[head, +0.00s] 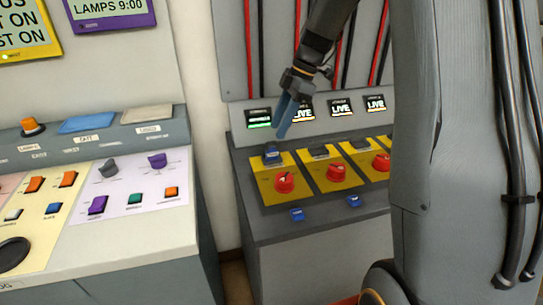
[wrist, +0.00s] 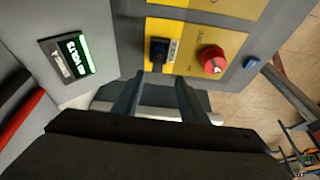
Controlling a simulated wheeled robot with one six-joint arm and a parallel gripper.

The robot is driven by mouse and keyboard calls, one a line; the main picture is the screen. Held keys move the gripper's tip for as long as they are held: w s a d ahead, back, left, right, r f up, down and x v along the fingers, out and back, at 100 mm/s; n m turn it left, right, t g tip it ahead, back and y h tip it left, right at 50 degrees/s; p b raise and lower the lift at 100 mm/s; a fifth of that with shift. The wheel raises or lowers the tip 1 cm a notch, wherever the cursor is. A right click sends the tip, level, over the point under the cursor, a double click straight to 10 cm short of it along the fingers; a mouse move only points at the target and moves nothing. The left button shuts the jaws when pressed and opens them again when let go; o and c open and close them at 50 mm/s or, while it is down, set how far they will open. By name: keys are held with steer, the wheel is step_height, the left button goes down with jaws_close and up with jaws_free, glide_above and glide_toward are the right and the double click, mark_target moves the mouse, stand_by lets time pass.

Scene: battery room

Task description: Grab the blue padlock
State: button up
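My gripper (head: 285,120) points down, a little above and to the right of the block in the head view. In the wrist view its two fingers (wrist: 160,84) are apart, with nothing between them. Whether the block has a shackle is too small to tell.
Small blue pieces (head: 297,214) (head: 353,200) sit on the cabinet's front edge. More yellow panels with red knobs (head: 337,173) continue to the right. Lit displays (head: 303,112) stand behind my gripper. A control desk (head: 130,235) is at left, with a gap between it and the cabinet.

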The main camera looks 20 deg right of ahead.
mark_target(269, 143)
steer(key=shift+w+a+p+x, duration=0.15)
steer(key=shift+p+x, duration=0.55)
steer(key=shift+x, duration=1.25)
steer(key=shift+w+a+p+x, duration=0.15)
steer(key=shift+p+x, duration=0.5)
steer(key=shift+x, duration=1.3)
steer(key=shift+r, duration=0.15)
jaws_close()
